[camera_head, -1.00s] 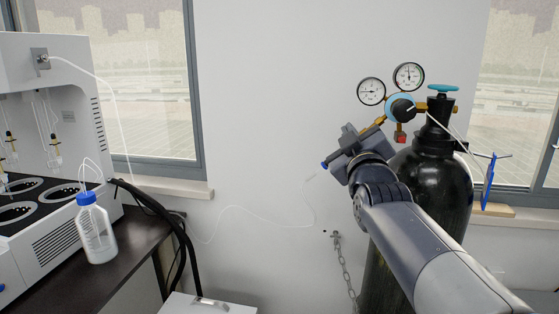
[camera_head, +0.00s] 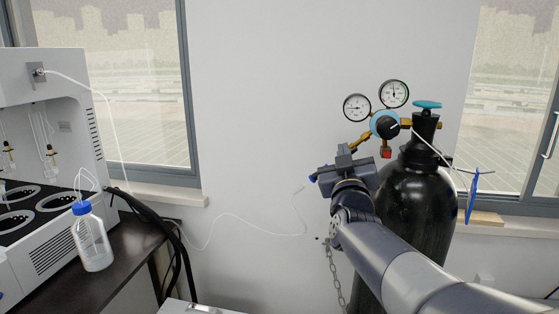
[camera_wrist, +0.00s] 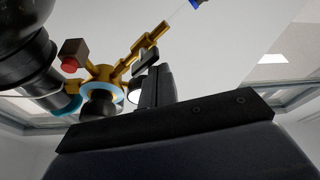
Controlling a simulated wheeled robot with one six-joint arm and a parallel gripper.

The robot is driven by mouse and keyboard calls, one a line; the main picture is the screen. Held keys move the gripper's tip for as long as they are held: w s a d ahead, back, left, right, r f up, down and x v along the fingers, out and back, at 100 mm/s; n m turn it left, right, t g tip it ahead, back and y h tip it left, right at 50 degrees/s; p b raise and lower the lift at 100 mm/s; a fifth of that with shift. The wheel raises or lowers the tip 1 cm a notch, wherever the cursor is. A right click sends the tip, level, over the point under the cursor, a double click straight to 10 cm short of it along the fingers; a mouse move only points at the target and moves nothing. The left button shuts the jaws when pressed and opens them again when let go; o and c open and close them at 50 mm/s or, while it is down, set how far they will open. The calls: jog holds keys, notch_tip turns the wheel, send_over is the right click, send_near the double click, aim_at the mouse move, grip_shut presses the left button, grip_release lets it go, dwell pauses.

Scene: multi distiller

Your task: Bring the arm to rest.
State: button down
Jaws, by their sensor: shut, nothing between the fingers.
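My gripper (camera_head: 343,154) is at the end of my raised arm in the head view, in front of the wall and left of the black gas cylinder (camera_head: 415,215). Its fingers point up and are shut and empty. In the wrist view the fingers (camera_wrist: 155,80) stand close together above the dark gripper body. The brass regulator (camera_head: 385,125) with two round gauges is just above and right of the gripper in the head view. Part of its outlet is hidden behind the gripper. I cannot tell from these views whether they touch.
A white distiller (camera_head: 50,180) stands on a dark bench at the left, with a blue-capped bottle (camera_head: 92,240) near the edge. A thin white tube (camera_head: 235,217) hangs along the wall. A chain (camera_head: 334,272) hangs beside the cylinder. The wall between bench and cylinder is mostly clear.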

jog(key=m+h+p, duration=0.1)
jog(key=m+h, duration=0.1)
jog(key=m, duration=0.2)
jog(key=m+g+h+p, duration=0.1)
jog(key=m+h+p, duration=0.1)
jog(key=m, duration=0.3)
jog(key=d+r+m+g+h+p, duration=0.1)
jog(key=m+h, duration=0.1)
jog(key=m, duration=0.2)
jog(key=shift+s+m, duration=0.1)
jog(key=shift+m, duration=0.3)
